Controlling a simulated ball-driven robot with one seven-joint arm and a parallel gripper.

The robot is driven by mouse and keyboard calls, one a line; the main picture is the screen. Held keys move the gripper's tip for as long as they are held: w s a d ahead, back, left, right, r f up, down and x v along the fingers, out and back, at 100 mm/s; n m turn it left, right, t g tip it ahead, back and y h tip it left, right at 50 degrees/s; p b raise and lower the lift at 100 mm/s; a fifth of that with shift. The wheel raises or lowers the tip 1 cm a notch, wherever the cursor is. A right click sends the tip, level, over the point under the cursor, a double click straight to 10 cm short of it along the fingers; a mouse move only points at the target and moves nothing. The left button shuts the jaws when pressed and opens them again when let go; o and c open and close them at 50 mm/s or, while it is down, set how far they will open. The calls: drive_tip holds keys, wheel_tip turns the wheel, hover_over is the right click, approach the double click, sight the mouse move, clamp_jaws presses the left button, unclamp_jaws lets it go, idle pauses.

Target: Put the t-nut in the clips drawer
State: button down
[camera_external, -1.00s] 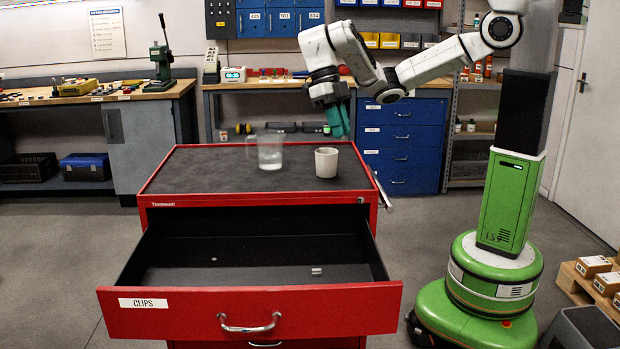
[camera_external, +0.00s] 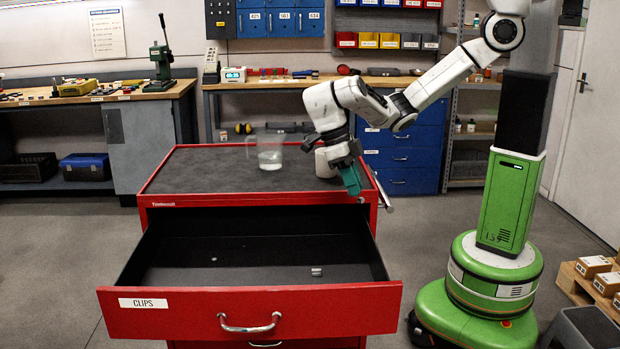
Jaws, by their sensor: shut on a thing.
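My gripper (camera_external: 351,180), with teal fingers, points down at the right front edge of the red cabinet's top, in front of the cup. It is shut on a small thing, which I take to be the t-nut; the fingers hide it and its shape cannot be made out. The clips drawer (camera_external: 255,312), red with a white CLIPS label, is pulled wide open below and to the left of my gripper. Inside lie a small pale piece (camera_external: 213,260) at the left and a small light metal-looking piece (camera_external: 316,271) right of the middle.
On the cabinet top (camera_external: 205,178) stand a clear measuring jug (camera_external: 270,155) and a whitish cup (camera_external: 325,163), partly hidden by my gripper. Most of the drawer floor (camera_external: 260,274) is bare. Workbenches stand behind, and cartons (camera_external: 594,266) sit on a pallet at right.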

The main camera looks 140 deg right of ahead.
hover_over(355, 265)
drive_tip(key=d, duration=0.1)
wheel_tip(355, 265, down, 9)
drive_tip(key=f+b, duration=0.1)
drive_tip(key=f, duration=0.1)
drive_tip(key=f+b, duration=0.1)
drive_tip(key=f, duration=0.2)
drive_tip(key=shift+w+d+f+b, duration=0.2)
drive_tip(key=shift+b, duration=0.1)
drive_tip(key=shift+f, duration=2.6)
drive_tip(key=shift+f, duration=0.2)
drive_tip(key=c, duration=1.1)
unclamp_jaws()
drive_tip(key=shift+r, duration=0.1)
drive_tip(key=p+v, duration=0.1)
drive_tip(key=v, duration=1.1)
